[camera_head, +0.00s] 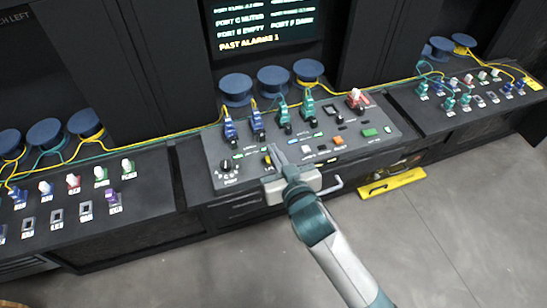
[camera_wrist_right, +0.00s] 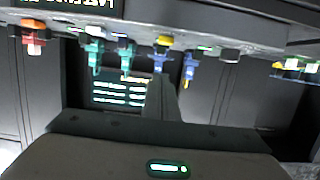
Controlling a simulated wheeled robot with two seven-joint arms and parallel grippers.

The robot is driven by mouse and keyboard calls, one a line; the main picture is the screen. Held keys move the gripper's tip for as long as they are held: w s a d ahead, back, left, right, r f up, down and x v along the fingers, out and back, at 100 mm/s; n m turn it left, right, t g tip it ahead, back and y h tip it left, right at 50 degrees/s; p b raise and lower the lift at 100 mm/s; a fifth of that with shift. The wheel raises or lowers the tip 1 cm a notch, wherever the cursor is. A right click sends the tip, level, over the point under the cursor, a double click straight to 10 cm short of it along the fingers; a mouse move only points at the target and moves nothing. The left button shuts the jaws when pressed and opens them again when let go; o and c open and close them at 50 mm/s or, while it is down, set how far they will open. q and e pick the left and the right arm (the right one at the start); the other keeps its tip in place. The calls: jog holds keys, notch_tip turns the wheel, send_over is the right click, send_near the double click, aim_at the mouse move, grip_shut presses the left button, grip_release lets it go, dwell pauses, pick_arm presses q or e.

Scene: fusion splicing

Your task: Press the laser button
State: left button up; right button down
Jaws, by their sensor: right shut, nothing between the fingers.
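The middle console (camera_head: 330,150) carries several small controls along its front part: a yellow piece (camera_head: 267,158), a white button (camera_head: 307,149), an orange button (camera_head: 338,140) and a green button (camera_head: 369,132). The labels are too small to read, so I cannot tell which is the laser button. My right gripper (camera_head: 273,151) is shut and empty over the console's front part, beside the yellow piece and left of the white button. I cannot tell whether its tip touches the panel. The right wrist view shows the shut fingers (camera_wrist_right: 161,88) near blue connectors. My left gripper is not in view.
Blue and teal connectors (camera_head: 282,112) with yellow cables stand behind the controls, with a black knob (camera_head: 226,165) at left and a red-and-white connector (camera_head: 356,97) at right. Side consoles (camera_head: 140,205) flank it. A yellow floor piece (camera_head: 392,183) lies in front.

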jog(key=shift+w+a+f+p, duration=0.15)
jog(key=shift+f+p, duration=0.35)
jog(key=shift+f, duration=1.55)
